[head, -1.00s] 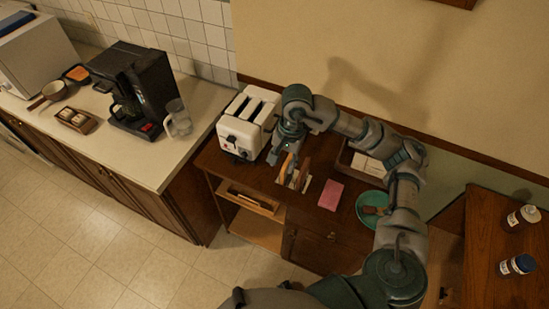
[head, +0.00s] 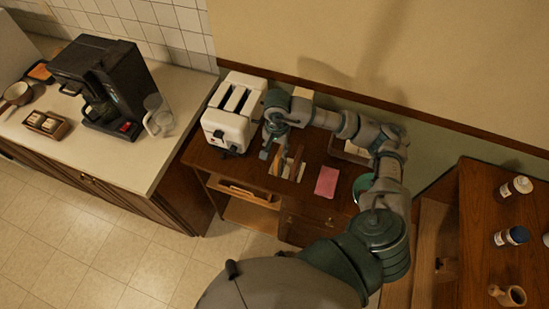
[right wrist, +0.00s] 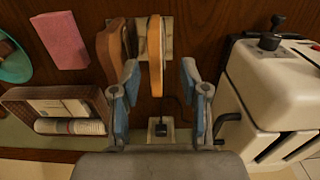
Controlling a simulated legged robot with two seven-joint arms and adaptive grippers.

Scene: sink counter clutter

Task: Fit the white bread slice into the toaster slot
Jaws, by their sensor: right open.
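The white toaster (head: 232,112), with two dark slots on top, stands at the back left of the brown cabinet. In the right wrist view it is at the right (right wrist: 270,95). Bread slices stand on edge in a small rack (head: 289,168) right of the toaster's front. In the right wrist view, a slice with a light orange crust (right wrist: 154,55) is between my right gripper's blue fingers (right wrist: 160,75), with gaps on both sides. A browner slice (right wrist: 109,50) stands left of it. The slices' faces are mostly hidden. My right gripper (head: 270,153) is open. My left gripper is out of view.
A pink cloth or sponge (head: 326,181) lies right of the rack. A brown tray (right wrist: 25,98) with pale packets stands near the wall. A black coffee maker (head: 104,83) and clear jug (head: 158,116) are on the left counter. Jars (head: 516,187) stand on the right table.

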